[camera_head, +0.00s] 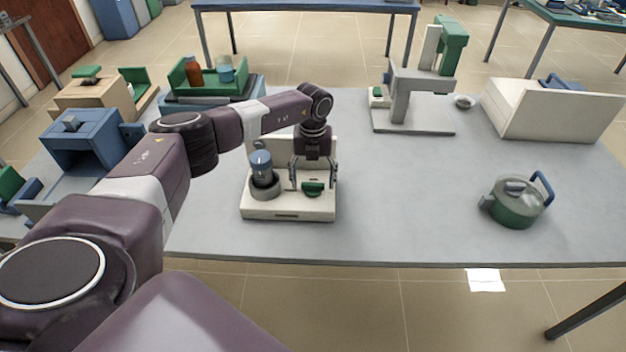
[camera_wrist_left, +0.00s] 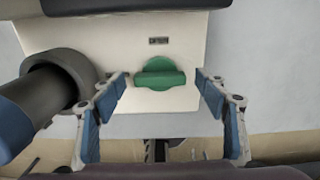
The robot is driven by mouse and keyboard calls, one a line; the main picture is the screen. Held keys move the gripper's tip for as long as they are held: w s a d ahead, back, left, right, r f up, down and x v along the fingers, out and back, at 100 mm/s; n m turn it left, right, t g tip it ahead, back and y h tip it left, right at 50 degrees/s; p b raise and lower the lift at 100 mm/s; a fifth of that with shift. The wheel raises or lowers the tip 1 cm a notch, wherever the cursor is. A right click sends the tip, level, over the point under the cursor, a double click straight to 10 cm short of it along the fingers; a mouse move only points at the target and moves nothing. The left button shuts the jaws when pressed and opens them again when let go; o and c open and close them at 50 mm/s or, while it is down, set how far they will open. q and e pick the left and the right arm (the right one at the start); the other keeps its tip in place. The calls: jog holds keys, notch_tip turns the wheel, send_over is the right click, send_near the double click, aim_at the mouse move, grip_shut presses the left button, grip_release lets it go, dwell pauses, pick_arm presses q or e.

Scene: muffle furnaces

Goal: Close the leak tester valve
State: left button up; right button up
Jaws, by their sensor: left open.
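The leak tester (camera_head: 290,209) is a cream-coloured unit near the front edge of the grey table. Its green valve handle (camera_head: 313,188) sits on the right of its top, and a blue-topped cylinder in a dark grey holder (camera_head: 264,184) stands on its left. My left gripper (camera_head: 312,182) reaches down over the valve, open, its fingers on either side of the handle. In the left wrist view the green handle (camera_wrist_left: 160,76) lies crosswise between and slightly beyond the open fingertips (camera_wrist_left: 160,82), apart from both. My right gripper is not in view.
A green kettle (camera_head: 517,204) with a blue handle stands at the right. A grey and green press-like device (camera_head: 415,90) and a cream box (camera_head: 550,110) are at the back right. Blue and green equipment (camera_head: 78,142) fills the left.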

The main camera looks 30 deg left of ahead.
aim_at(313, 183)
pick_arm(q)
notch_tip(313, 183, up, 12)
dwell(0.6)
dwell(0.5)
